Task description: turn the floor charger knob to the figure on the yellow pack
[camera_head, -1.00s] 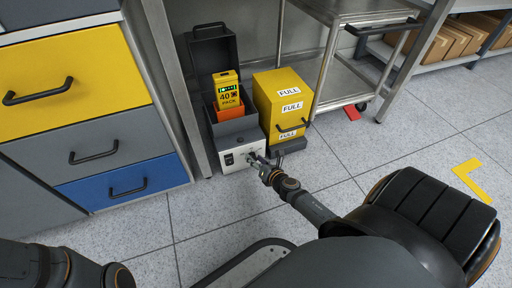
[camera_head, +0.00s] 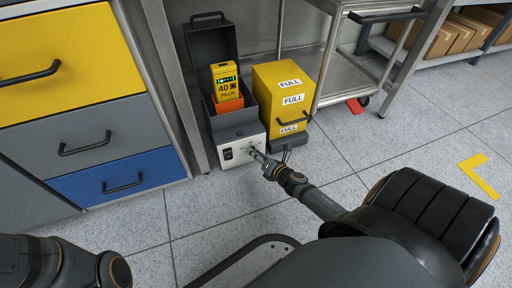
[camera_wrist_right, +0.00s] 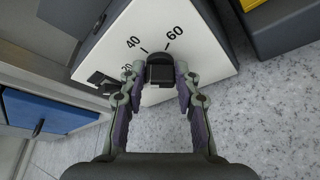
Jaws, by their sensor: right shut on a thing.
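The floor charger (camera_head: 239,153) is a low box with a white front panel. My right gripper (camera_head: 256,155) is at the charger's front. In the right wrist view the black knob (camera_wrist_right: 160,68) sits between the fingertips of my right gripper (camera_wrist_right: 160,75), which is shut on it. Figures 40 and 60 show above the knob; a figure at its left is partly hidden. I cannot tell which figure the knob points to. My left gripper is out of view.
A yellow cabinet (camera_head: 267,91) marked FULL stands close on the charger's right. A black switch (camera_head: 228,154) is on the panel's left. Drawers (camera_head: 112,178) and a metal leg flank the left; a steel cart (camera_head: 345,75) stands at right. The floor in front is clear.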

